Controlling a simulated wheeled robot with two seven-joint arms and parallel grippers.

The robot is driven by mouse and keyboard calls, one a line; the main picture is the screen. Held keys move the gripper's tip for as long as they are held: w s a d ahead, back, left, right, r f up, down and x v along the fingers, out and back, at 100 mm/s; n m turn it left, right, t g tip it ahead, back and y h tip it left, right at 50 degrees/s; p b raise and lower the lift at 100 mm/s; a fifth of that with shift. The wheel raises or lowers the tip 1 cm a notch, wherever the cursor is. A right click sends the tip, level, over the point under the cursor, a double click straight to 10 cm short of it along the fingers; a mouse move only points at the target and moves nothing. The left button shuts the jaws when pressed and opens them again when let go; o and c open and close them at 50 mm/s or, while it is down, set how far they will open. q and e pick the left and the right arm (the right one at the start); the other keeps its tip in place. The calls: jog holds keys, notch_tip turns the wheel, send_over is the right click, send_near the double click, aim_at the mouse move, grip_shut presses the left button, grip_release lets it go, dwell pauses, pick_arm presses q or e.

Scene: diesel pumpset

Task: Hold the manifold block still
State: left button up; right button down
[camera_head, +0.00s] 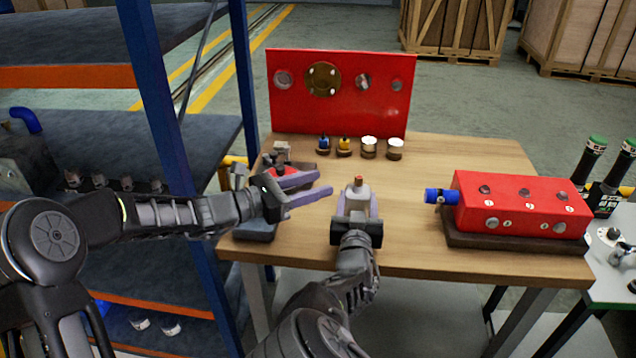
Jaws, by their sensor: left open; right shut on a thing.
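A long red block with several ports (520,205), which looks like the manifold block, lies on a dark base at the table's right side. A blue cylinder (440,196) sticks out of its left end. My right gripper (357,208) is shut on a grey piece with a red tip (357,190), upright near the table's middle front. This gripper is left of the red block and apart from it. My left gripper (322,184) is open, at the table's left side, with its fingers pointing right. A small red and grey fixture (268,171) is partly hidden behind it.
A red upright panel (340,95) with a brass flange stands at the table's back. Several small fittings (345,146) line up before it. A blue-posted shelf (165,80) stands close on the left.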

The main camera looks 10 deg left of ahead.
jog(key=shift+r, duration=0.1)
jog(key=shift+c, duration=2.3)
grip_release()
jog(key=shift+s, duration=0.1)
jog(key=s, duration=1.2)
jog(key=shift+d, duration=0.1)
